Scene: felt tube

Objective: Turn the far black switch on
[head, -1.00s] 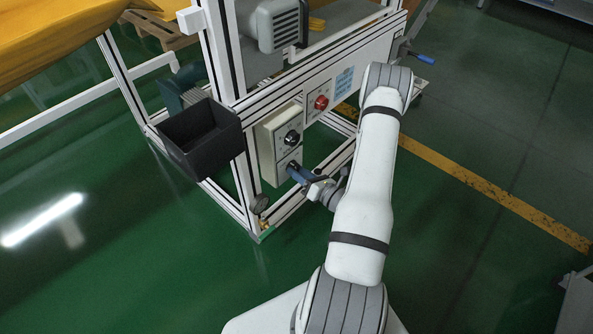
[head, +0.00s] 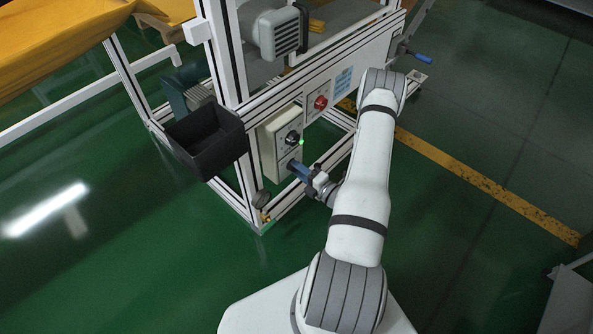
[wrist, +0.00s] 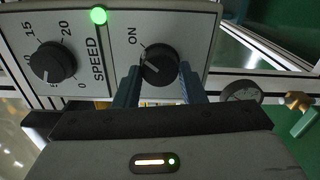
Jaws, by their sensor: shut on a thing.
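The black switch (wrist: 160,66) is a round knob on a pale panel (wrist: 190,25), beside the word ON in the wrist view. A pale mark shows on its face; I cannot tell exactly which way it points. My gripper (wrist: 158,84) has its blue fingers on either side of the switch and is shut on it. In the head view my gripper (head: 294,168) is at the lower part of the pale control box (head: 269,150), and the switch is hidden behind it. A green lamp (wrist: 99,15) on the panel is lit; it shows in the head view too (head: 301,142).
A black SPEED knob (wrist: 53,62) sits beside the switch; it shows above my gripper in the head view (head: 292,138). A red button (head: 320,102) is farther along the frame. A black bin (head: 207,140) hangs at the left. Frame bars surround the box.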

